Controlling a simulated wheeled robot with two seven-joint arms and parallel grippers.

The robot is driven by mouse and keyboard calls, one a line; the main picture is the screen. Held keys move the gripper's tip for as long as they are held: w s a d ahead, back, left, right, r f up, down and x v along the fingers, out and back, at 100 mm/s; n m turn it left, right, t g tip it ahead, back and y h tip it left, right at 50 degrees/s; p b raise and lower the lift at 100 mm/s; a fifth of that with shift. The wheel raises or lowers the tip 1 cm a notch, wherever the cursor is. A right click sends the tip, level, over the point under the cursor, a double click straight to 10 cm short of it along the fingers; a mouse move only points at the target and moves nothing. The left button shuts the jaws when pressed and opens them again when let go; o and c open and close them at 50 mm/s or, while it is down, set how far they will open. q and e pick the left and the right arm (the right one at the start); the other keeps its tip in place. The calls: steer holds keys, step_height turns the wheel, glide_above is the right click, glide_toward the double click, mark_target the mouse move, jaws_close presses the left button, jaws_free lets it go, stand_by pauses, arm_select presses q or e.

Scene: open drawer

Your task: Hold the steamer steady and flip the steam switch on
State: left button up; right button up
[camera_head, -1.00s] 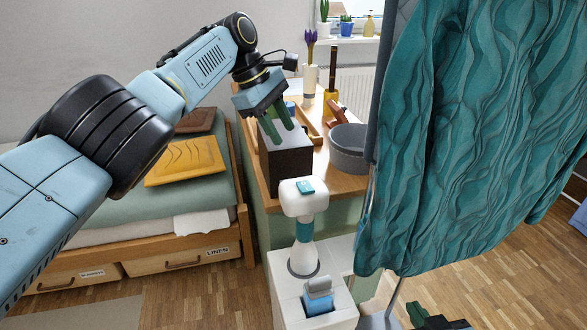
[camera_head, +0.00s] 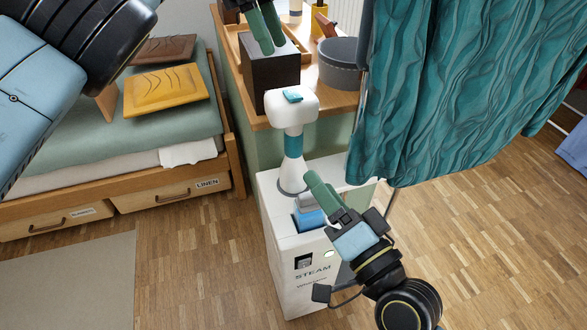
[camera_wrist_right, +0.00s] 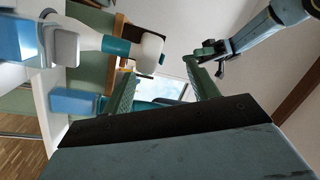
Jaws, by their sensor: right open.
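The steamer (camera_head: 283,235) is a white floor unit labelled STEAM, with a white and teal steam head (camera_head: 291,107) upright on top and a blue part (camera_head: 311,219) set in its upper face. A small dark switch panel (camera_head: 304,262) is on its front; its on or off position is too small to tell. My right gripper (camera_head: 322,194) is open and empty just above the unit's top, beside the blue part. The steam head also shows in the right wrist view (camera_wrist_right: 148,54). My left gripper (camera_head: 273,44) appears open and empty, above a dark box behind the steam head.
The dark box (camera_head: 272,82) and a grey bin (camera_head: 340,72) stand on a wooden cabinet. A teal curtain-like cloth (camera_head: 450,90) hangs close on the right. A bed with drawers (camera_head: 165,200) is at left. Wood floor (camera_head: 195,260) is clear in front.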

step_height(320, 180, up, 3)
steer(key=w+a+m+t, duration=0.1)
steer(key=w+m+t, duration=0.15)
steer(key=m, duration=0.45)
steer(key=m+g+h, duration=0.2)
steer(key=m+h, duration=0.8)
steer(key=m, duration=1.3)
glide_toward(294, 128)
step_height(294, 128, down, 4)
steer(key=w, duration=0.1)
steer(key=shift+m, duration=0.3)
steer(key=w, duration=1.3)
steer(key=shift+w+r, duration=0.1)
steer(key=shift+w, duration=0.25)
